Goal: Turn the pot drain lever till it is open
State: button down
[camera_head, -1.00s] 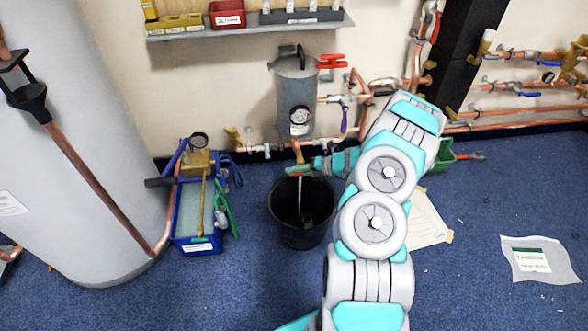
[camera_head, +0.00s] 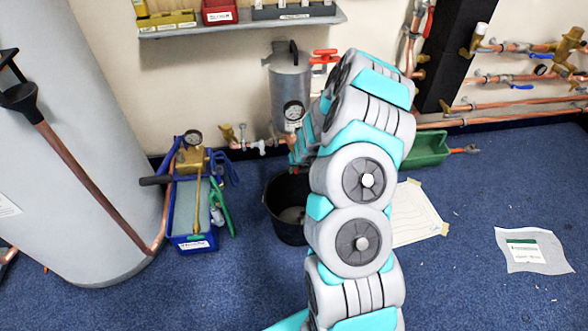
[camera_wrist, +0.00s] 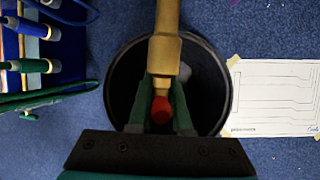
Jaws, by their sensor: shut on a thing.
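The grey metal pot (camera_head: 289,88) with a round dial (camera_head: 293,110) hangs at the wall in the head view, partly behind my arm. In the wrist view its brass drain fitting (camera_wrist: 165,52) comes down from the top edge over the black bucket (camera_wrist: 121,78). The drain lever's red end (camera_wrist: 161,110) shows between my fingers. My gripper (camera_wrist: 164,84) has its green fingers on both sides of the lever, shut on it. In the head view my arm hides the drain and lever. How far the lever is turned cannot be told.
The bucket (camera_head: 285,232) stands on the blue carpet below the pot. A blue crate (camera_head: 192,242) with a gauge pump stands to its left, a green tray (camera_head: 427,149) to the right. A taped paper sheet (camera_head: 418,222) lies right of the bucket. Copper pipes run along the wall.

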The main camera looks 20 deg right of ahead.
jog(key=shift+d+g+h, duration=0.15)
jog(key=shift+g+h, duration=0.15)
jog(key=shift+h, duration=0.4)
jog(key=shift+d, duration=0.1)
jog(key=c, duration=0.8)
grip_release()
jog(key=shift+c, duration=0.2)
jog(key=v, duration=0.7)
jog(key=shift+s+r, duration=0.2)
jog(key=shift+r, duration=0.15)
jog(key=shift+s, duration=0.1)
